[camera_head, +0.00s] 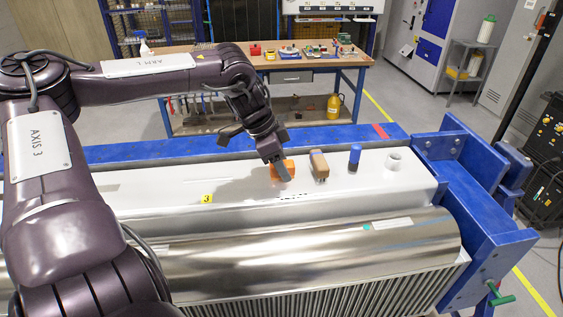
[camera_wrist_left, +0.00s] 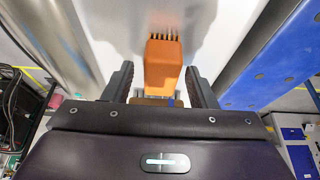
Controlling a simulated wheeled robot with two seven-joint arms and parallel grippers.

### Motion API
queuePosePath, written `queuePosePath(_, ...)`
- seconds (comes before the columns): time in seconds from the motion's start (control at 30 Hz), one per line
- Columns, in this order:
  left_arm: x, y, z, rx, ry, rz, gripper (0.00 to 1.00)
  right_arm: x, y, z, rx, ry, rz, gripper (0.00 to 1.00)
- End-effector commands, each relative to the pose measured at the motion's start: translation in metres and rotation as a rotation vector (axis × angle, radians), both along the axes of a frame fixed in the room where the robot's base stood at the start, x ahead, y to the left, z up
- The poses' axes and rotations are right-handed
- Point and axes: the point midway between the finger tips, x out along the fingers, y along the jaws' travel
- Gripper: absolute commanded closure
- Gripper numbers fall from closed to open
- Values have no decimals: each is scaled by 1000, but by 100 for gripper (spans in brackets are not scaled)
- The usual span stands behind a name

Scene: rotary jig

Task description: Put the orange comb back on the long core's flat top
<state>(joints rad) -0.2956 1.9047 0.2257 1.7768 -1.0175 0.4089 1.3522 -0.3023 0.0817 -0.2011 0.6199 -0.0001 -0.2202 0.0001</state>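The orange comb (camera_head: 289,168) is on the long core's flat top (camera_head: 150,196), left of a brown-handled block. It also shows in the left wrist view (camera_wrist_left: 164,65), with its dark teeth toward the top of the picture. My left gripper (camera_head: 276,165) is down at the comb. In the left wrist view its two fingers (camera_wrist_left: 160,80) stand on either side of the comb, with a gap visible on both sides. The gripper hides part of the comb in the head view. I cannot tell whether the comb rests fully flat. My right gripper is not in view.
A brown block (camera_head: 319,166), a blue cylinder (camera_head: 354,158) and a pale ring (camera_head: 394,160) stand in a row right of the comb. A yellow tag marked 3 (camera_head: 207,198) is at the left. A shiny metal roll (camera_head: 300,250) lies in front; a blue frame (camera_head: 480,215) bounds the right.

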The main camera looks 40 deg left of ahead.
Motion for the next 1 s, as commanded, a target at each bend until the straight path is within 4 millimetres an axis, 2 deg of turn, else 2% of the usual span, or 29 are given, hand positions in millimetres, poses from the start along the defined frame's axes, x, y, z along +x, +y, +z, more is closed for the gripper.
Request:
queuePosePath(0.27, 0, 0, 1, 0, -1, 0, 48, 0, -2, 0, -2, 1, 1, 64)
queuePosePath(0.43, -2, 3, 12, 0, -5, -1, 48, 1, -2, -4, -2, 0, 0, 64)
queuePosePath(0.57, -8, 8, 30, -1, -8, 2, 48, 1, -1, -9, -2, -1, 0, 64)
queuePosePath(0.8, -24, 21, 78, 3, -6, 1, 48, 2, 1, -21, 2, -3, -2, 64)
queuePosePath(1.0, -33, 27, 104, 2, -2, 1, 48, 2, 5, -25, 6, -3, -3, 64)
